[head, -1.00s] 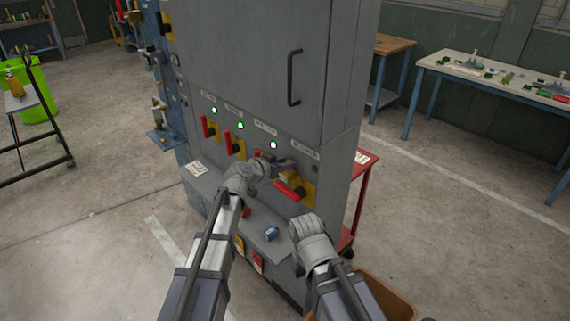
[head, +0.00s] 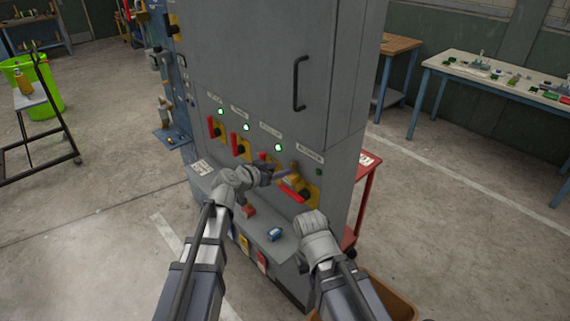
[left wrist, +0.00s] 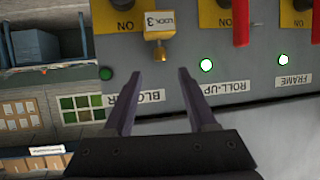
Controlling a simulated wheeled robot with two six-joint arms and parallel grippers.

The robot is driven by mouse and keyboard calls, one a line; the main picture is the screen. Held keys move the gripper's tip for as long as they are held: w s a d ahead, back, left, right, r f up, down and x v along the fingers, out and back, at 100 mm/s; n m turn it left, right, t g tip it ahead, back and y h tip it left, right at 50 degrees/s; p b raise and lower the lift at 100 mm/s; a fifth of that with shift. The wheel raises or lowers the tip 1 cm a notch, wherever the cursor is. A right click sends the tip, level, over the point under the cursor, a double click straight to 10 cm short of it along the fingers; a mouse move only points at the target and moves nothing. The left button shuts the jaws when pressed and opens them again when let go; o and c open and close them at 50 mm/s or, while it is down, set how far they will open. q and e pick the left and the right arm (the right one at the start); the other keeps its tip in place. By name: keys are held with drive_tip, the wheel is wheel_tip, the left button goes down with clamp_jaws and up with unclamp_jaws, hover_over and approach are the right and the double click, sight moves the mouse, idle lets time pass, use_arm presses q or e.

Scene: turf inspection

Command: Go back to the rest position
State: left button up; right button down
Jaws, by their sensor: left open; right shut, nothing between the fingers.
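My left gripper (head: 280,172) is open and empty in front of the grey cabinet (head: 255,60), close to the rightmost switches. In the left wrist view its two dark fingers (left wrist: 154,72) stand apart, just short of a yellow padlock (left wrist: 157,50) marked LOCK 3, which hangs at a yellow switch plate (left wrist: 140,18). The rightmost red handle (head: 292,194) is slanted; the other handles stand upright. My right gripper (head: 312,224) is lower, in front of the cabinet's right edge; its fingers are mostly hidden behind its wrist.
A ledge (head: 228,195) below the switches carries a blue item (head: 275,234) and a red item (head: 249,211). A red cart (head: 367,185) stands right behind the cabinet, and a brown bin (head: 395,295) at lower right. Open floor (head: 450,230) lies to the right.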

use_arm(q)
drive_tip(key=shift+s+a+r, duration=0.2)
drive_tip(key=shift+s+a, duration=0.05)
drive_tip(key=shift+s, duration=0.1)
drive_tip(key=s+d+f+g+y, duration=0.1)
drive_tip(key=s+d+f+g, duration=0.3)
drive_tip(key=s, duration=0.4)
drive_tip(key=s+d+f+g+y, duration=0.2)
drive_tip(key=s+f+g, duration=0.2)
drive_tip(key=s+f, duration=0.4)
drive_tip(key=s+a+n+g+y, duration=0.1)
drive_tip(key=s+a+y, duration=0.2)
drive_tip(key=s, duration=0.3)
drive_tip(key=s+a+f+n+g+y, duration=0.1)
drive_tip(key=s+a+n+g+y, duration=0.1)
drive_tip(key=s, duration=0.5)
drive_tip(key=shift+a+f+y, duration=0.25)
drive_tip(key=shift+a+y, duration=0.45)
drive_tip(key=shift+a, duration=0.05)
